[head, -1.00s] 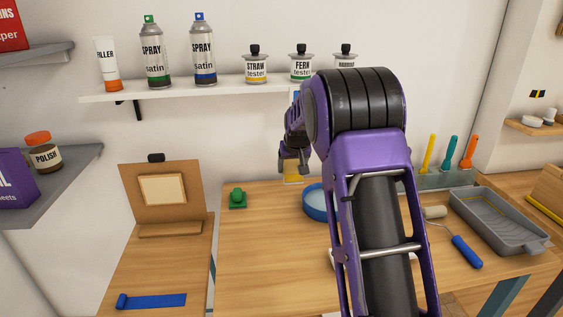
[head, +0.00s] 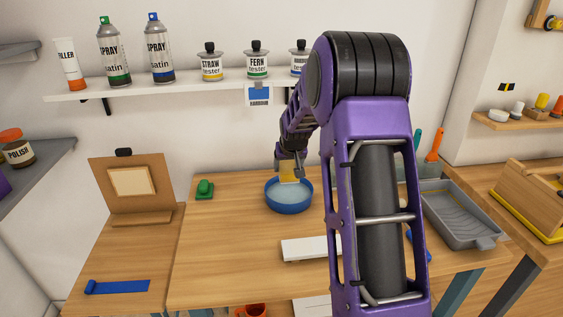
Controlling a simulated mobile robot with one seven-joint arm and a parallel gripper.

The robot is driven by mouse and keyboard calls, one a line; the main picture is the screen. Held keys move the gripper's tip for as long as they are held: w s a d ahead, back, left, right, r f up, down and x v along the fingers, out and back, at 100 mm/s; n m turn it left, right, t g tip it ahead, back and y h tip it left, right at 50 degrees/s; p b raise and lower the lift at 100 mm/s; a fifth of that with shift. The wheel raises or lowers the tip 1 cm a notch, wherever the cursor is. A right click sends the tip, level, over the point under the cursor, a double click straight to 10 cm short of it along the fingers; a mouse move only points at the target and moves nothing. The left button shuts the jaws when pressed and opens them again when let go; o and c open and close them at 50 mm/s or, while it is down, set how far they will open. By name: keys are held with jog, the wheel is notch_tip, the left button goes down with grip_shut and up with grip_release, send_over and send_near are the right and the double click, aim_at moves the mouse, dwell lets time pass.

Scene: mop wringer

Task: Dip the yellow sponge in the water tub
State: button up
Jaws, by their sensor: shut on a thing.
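My gripper (head: 289,170) is shut on the yellow sponge (head: 288,173), which hangs below the fingers. The sponge is over the far part of the round blue water tub (head: 290,206) on the wooden table. Its lower edge is close to the pale water; I cannot tell whether it touches the water. The near rim of the tub is in clear view, while my arm passes close to its right side.
A green block-like thing (head: 204,189) lies left of the tub. A white flat piece (head: 306,248) lies in front, partly behind my arm. A grey paint tray (head: 459,213) stands on the right.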

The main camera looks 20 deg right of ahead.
jog(key=shift+s+d+f, duration=0.15)
jog(key=shift+s, duration=0.05)
jog(key=shift+f+b, duration=0.95)
jog(key=shift+f, duration=0.85)
jog(key=shift+f+b, duration=0.5)
jog(key=shift+b, duration=0.15)
jog(key=shift+f+b, duration=1)
jog(key=shift+f, duration=0.35)
jog(key=shift+f, duration=0.15)
dwell(1.0)
jog(key=shift+r+p, duration=1.5)
jog(key=shift+r, duration=1.5)
